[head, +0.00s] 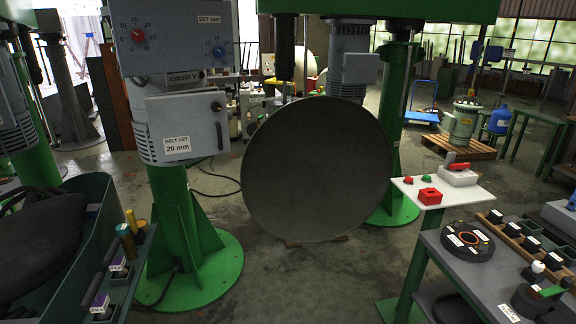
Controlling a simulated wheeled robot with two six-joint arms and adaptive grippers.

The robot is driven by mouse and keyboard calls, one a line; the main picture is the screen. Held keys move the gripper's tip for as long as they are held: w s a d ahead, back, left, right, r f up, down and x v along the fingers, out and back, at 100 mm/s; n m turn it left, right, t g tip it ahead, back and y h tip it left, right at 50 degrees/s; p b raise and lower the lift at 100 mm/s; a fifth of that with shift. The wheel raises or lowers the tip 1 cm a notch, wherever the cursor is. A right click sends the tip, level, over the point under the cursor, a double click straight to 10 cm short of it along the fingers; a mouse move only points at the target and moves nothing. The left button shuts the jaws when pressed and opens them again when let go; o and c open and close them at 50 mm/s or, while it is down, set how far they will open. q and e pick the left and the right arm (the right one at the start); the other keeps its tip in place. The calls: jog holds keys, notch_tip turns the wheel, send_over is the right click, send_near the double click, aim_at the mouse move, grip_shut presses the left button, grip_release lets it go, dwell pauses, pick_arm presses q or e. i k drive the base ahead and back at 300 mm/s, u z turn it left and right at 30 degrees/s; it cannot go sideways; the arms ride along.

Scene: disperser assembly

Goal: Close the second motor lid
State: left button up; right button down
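A grey motor housing (142,128) sits on a green column left of centre. Its grey lid (190,112) faces me, with a white "BELT SET 20 mm" label and a dark handle (216,122) at its right side. I cannot tell whether this lid is fully shut or slightly ajar. Another grey motor (350,40) with a box on its front (360,68) stands behind the big disc. A third motor (10,120) is cut off at the left edge. Neither of my grippers is in view.
A large dark disc (315,170) stands upright at centre. A control panel (180,35) is above the lid. A green round base (205,270) surrounds the column foot. A tub (100,200) is at left; a small white table (450,192) and grey bench (480,275) are at right.

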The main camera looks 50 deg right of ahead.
aim_at(182, 127)
jog(key=u, duration=1.05)
jog(key=k, duration=0.15)
jog(key=z, duration=2.15)
jog(key=i, duration=0.7)
jog(key=u, duration=0.3)
